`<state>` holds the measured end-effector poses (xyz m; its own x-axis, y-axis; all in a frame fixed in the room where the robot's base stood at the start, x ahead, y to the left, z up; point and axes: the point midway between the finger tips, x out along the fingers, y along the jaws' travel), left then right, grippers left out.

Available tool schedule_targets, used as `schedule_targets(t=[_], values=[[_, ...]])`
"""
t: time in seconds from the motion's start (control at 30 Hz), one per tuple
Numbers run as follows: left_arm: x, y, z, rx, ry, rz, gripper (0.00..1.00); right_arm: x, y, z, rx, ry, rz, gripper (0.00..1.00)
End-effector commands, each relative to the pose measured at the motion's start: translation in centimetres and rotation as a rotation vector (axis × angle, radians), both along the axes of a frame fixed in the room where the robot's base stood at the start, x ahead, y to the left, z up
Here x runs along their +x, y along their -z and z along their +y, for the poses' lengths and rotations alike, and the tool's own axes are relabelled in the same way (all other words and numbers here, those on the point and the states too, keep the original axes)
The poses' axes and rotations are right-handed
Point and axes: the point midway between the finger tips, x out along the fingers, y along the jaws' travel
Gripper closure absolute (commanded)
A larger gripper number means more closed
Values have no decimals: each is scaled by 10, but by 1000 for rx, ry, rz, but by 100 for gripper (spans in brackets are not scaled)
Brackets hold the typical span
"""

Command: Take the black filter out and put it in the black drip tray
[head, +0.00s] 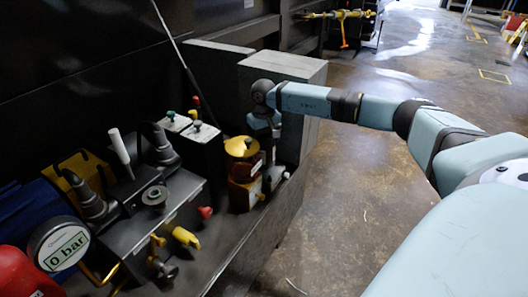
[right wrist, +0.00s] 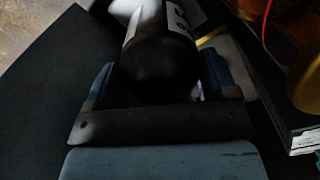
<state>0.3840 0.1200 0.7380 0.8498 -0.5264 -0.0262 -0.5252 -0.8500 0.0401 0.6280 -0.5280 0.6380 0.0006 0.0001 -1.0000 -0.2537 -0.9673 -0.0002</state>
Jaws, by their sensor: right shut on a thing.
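The black filter (right wrist: 160,62) is a dark cylinder with a white label. In the right wrist view it sits between the two fingers of my right gripper (right wrist: 158,84), which is shut on it. In the head view my right gripper (head: 274,128) points down beside the gold unit, in front of the grey block. The filter cannot be made out clearly in the head view. I cannot tell whether it is still seated in anything. I cannot pick out the black drip tray with certainty in either view. My left gripper is not in view.
A gold cylindrical unit (head: 242,150) stands close left of my right gripper. A tall grey block (head: 285,68) stands behind it. A pressure gauge (head: 60,245), yellow valve handle (head: 186,237) and red knob (head: 205,212) crowd the left. The floor (head: 340,205) at right is clear.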

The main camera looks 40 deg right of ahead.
Motion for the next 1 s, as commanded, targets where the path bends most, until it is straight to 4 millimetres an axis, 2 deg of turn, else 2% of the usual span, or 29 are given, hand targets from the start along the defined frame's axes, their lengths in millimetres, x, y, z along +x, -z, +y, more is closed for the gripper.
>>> schedule_targets(t=[0.3, 0.6, 0.63, 0.7, 1.0], values=[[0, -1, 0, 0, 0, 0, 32, -1, 1, 1, 1, -378, 4, 54], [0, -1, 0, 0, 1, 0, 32, -1, 1, 1, 1, -428, 4, 54], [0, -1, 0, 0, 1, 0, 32, -1, 1, 1, 1, -428, 4, 16], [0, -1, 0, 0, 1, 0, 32, -1, 1, 1, 1, -428, 4, 0], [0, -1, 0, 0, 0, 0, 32, -1, 1, 1, 1, -425, 3, 0]])
